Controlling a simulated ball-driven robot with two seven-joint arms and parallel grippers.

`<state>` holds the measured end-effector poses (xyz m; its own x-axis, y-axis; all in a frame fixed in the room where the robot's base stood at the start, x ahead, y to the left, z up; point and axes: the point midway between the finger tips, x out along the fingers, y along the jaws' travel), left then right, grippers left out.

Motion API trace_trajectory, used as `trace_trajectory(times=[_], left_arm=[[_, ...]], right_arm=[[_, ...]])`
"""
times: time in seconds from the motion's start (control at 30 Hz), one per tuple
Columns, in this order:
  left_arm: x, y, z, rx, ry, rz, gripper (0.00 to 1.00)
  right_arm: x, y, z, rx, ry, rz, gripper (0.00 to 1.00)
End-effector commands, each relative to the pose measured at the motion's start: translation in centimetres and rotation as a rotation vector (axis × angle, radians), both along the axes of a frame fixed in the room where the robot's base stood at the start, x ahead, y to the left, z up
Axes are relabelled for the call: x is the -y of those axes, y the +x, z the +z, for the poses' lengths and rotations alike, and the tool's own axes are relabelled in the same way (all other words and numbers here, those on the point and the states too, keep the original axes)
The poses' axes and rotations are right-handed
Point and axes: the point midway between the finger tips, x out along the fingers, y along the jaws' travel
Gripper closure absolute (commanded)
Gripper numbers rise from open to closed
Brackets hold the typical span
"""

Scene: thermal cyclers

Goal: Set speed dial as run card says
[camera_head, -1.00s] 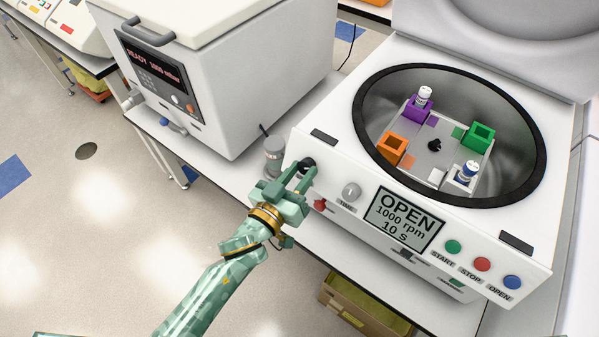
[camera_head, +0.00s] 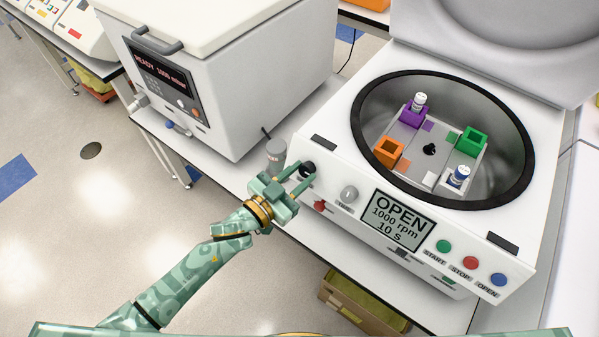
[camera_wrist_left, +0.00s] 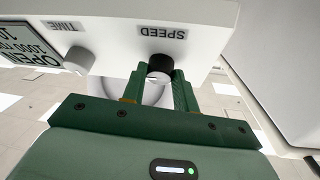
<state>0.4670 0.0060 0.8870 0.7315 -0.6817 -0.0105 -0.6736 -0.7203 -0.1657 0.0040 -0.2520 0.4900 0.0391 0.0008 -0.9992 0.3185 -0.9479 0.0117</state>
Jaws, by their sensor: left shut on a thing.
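The black speed dial (camera_head: 306,169) is at the left end of the centrifuge's front panel. In the left wrist view the dial (camera_wrist_left: 159,66) sits under the SPEED label (camera_wrist_left: 162,32), between my fingers. My left gripper (camera_head: 296,180) is shut on it; the wrist view shows the fingers (camera_wrist_left: 158,78) on either side. The grey time dial (camera_head: 348,194) is to its right. The display (camera_head: 398,220) reads OPEN, 1000 rpm, 10 s. The centrifuge (camera_head: 336,160) lid is up, with a tube in the purple holder and one in the white holder. I see no run card. My right gripper is not in view.
START (camera_head: 443,247), STOP (camera_head: 470,263) and OPEN (camera_head: 498,279) buttons line the panel's right. A white vacuum device (camera_head: 240,70) reading READY 1000 mbar stands left. A grey cylinder (camera_head: 276,152) stands close behind my gripper. A cardboard box (camera_head: 360,305) is below the table.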

Motion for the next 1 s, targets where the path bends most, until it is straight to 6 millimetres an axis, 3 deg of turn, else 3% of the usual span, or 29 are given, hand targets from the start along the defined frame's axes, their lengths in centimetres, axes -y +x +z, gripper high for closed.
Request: trace_trajectory(times=[0.5,1.0], left_arm=[[-0.3,0.4,0.5,0.230,0.312,-0.182,0.94],[-0.3,0.4,0.4,0.309,0.422,-0.248,0.94]], right_arm=[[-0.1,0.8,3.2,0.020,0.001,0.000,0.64],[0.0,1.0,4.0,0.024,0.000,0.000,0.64]])
